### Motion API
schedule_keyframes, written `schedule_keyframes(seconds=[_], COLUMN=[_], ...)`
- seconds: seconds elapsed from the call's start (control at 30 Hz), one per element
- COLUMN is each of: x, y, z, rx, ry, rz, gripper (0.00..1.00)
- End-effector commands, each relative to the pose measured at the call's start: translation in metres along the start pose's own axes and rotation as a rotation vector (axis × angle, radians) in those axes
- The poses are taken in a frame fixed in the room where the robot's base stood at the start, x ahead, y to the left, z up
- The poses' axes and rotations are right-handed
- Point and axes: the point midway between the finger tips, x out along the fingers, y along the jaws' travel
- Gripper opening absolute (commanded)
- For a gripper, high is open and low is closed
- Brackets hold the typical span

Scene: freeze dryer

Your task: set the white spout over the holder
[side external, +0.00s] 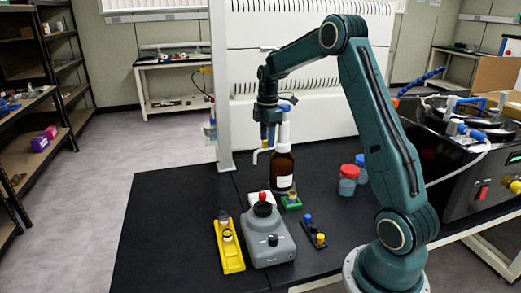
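A brown bottle (282,172) with a white label stands upright on the black table. Its white dispenser top (284,132) carries a thin white spout (261,151) that points left, its tip bent down. My gripper (267,142) hangs down beside the dispenser top, just above the spout; the picture is too small to tell whether it touches or grips anything. A small green holder (291,204) sits at the bottle's foot, in front and slightly right. A yellow holder (230,252) with small vials lies further front left. The spout's tip is not above either holder.
A grey mixer (268,238) with a dark round top stands between the yellow holder and a small dark rack (314,236). A white post (221,90) rises behind. The table's left part is clear.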

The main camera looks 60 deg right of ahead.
Motion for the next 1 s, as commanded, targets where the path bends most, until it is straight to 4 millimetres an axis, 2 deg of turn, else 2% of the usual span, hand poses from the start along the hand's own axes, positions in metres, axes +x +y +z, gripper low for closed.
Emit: schedule_keyframes(seconds=[0.17,0.33,0.77,1.0], x=[0.0000,-0.0003,-0.0009,-0.0013], y=[0.0000,0.0001,-0.0009,-0.0060], z=[0.0000,0.0000,0.0000,0.0004], rx=[0.000,0.000,-0.019,-0.102], ry=[0.000,0.000,0.000,0.000], rz=[0.000,0.000,0.001,0.003], gripper=[0.35,0.01,0.00,0.00])
